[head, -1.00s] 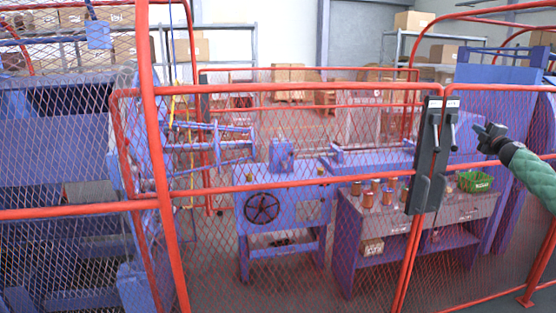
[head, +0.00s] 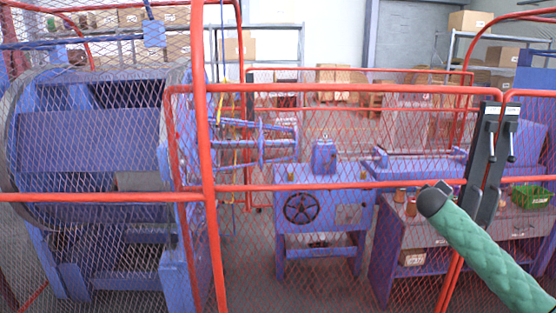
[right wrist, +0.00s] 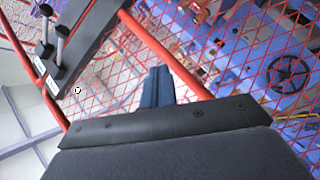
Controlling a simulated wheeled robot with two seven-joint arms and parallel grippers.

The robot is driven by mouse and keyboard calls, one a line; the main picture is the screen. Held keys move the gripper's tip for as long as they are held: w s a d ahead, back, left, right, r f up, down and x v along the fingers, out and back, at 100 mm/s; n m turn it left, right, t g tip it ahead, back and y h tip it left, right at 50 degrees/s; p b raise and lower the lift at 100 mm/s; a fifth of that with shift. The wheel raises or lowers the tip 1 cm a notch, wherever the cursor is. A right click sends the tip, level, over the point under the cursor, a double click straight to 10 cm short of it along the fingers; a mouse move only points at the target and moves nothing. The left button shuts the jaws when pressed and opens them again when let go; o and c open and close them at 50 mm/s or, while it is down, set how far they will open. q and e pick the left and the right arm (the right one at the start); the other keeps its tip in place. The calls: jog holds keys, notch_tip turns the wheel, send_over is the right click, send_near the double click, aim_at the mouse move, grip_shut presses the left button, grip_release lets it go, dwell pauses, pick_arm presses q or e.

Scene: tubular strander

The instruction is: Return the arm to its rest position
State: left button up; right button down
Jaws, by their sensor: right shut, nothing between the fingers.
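My right arm, in a green sleeve, comes in from the lower right of the head view. Its dark rounded end (head: 434,199) is in front of the mesh fence; the fingers do not show there. In the right wrist view the right gripper (right wrist: 157,72) shows as two dark fingers, shut together with nothing between them, pointing toward the red mesh. I cannot tell how far the fingers are from it. My left gripper is in neither view.
A red mesh gate (head: 330,187) crosses the view, with black latch plates and handles (head: 487,150); they also show in the wrist view (right wrist: 62,45). Behind it are the blue machine (head: 90,150), a handwheel (head: 301,208) and a bench with a green basket (head: 530,197).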

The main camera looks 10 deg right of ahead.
jog(key=s+a+f+g+y, duration=0.1)
jog(key=s+a+f+y, duration=0.1)
jog(key=s+a+f, duration=0.8)
jog(key=s+a+f+g+y, duration=0.25)
jog(key=s+a+f, duration=0.45)
jog(key=a, duration=0.5)
jog(key=s+a+f+g+y, duration=0.1)
jog(key=s+a+f+y, duration=0.2)
jog(key=s+a+f, duration=0.65)
jog(key=s+a+f+g+y, duration=0.1)
jog(key=s+a+f, duration=0.4)
jog(key=s, duration=0.4)
jog(key=s+a+f+m+g+y, duration=0.1)
jog(key=s+a+f+g, duration=0.1)
jog(key=s+a+f, duration=0.3)
jog(key=s+a+f+g+y, duration=0.1)
jog(key=s+a+f, duration=0.4)
jog(key=s+f, duration=0.5)
jog(key=s+g, duration=0.1)
jog(key=s, duration=0.4)
jog(key=shift+s+a+m, duration=0.15)
jog(key=shift+s+m, duration=0.05)
jog(key=shift+m, duration=0.2)
jog(key=shift+f+g, duration=0.1)
jog(key=shift+g, duration=0.15)
